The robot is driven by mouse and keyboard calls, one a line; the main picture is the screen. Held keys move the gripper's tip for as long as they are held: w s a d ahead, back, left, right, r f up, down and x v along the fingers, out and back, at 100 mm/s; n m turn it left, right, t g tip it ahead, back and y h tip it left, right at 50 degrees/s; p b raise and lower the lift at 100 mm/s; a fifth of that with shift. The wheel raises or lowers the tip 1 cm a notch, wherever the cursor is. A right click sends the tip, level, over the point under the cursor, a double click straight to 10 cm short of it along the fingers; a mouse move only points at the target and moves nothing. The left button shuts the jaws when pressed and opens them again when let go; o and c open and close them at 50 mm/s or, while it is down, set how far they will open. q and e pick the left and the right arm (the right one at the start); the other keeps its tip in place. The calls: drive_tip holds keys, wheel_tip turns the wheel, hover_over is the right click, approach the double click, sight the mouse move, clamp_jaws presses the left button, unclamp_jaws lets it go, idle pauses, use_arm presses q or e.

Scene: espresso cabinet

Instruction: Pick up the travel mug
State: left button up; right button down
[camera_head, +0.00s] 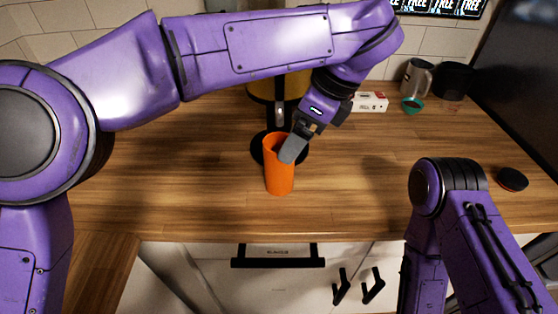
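The orange travel mug (279,178) stands upright on the wooden counter, near its front edge and left of the picture's middle. My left gripper (291,149) reaches down to the mug from above and behind. A grey finger overlaps the right side of the mug's rim. I cannot tell whether it is inside the mug, touching it or just in front of it. The other finger is not clearly visible, so the grip is unclear. My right arm is at the lower right, and its gripper is out of the picture.
A yellow machine (262,92) with a round black base (257,148) stands behind the mug, partly hidden by my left arm. A grey mug (415,78), a green cup (412,105) and a small white box (370,102) are at the back right. A dark round object (513,179) lies far right.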

sight(279, 166)
use_arm(q)
drive_tip(key=x, duration=0.7)
drive_tip(key=shift+s+a, duration=0.3)
drive_tip(key=shift+s, duration=0.05)
drive_tip(key=shift+d, duration=0.15)
drive_tip(key=c, duration=1.4)
drive_tip(key=shift+r, duration=0.1)
